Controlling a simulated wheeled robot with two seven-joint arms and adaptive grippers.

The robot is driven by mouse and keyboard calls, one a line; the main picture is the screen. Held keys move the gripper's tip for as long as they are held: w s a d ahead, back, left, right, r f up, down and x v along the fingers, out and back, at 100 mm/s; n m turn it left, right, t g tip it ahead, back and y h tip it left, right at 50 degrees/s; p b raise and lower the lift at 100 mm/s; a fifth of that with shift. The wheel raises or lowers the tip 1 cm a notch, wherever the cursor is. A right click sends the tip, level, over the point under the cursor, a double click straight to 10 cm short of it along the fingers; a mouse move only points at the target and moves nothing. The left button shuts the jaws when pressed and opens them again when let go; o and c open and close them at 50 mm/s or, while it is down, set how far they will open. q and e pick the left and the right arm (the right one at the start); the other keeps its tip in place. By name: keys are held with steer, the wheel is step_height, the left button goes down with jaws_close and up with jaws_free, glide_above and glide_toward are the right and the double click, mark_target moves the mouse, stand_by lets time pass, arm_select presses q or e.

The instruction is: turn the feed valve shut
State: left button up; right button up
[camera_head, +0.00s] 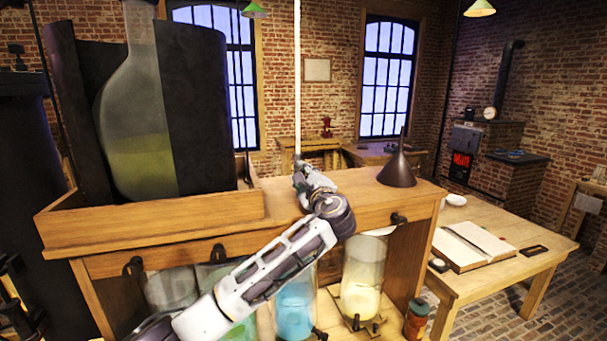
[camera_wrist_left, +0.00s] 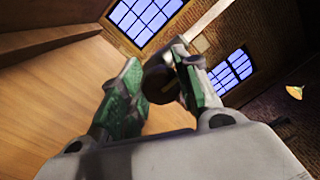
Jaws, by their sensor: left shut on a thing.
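My left gripper (camera_head: 301,170) reaches up from the lower left to the top of the wooden cabinet, at the foot of a pale upright pipe (camera_head: 297,80). In the left wrist view its green-padded fingers (camera_wrist_left: 162,80) are shut on a dark round piece (camera_wrist_left: 158,84), which seems to be the feed valve's handle. The pale pipe (camera_wrist_left: 208,20) runs up and away behind it. In the head view the gripper and wrist hide the valve, so its angle cannot be told. My right gripper is not in view.
A large glass flask (camera_head: 135,120) stands in a wooden tray (camera_head: 150,220) at the left. A dark funnel (camera_head: 397,170) stands right of the gripper. Glass jars with blue (camera_head: 294,303) and pale yellow (camera_head: 361,285) contents stand below. A table with an open book (camera_head: 472,245) is at the right.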

arm_select(q)
steer(key=shift+f, duration=0.25)
steer(key=o, duration=0.8)
steer(key=shift+o, duration=1.3)
steer(key=shift+r, duration=0.15)
steer(key=v, duration=1.2)
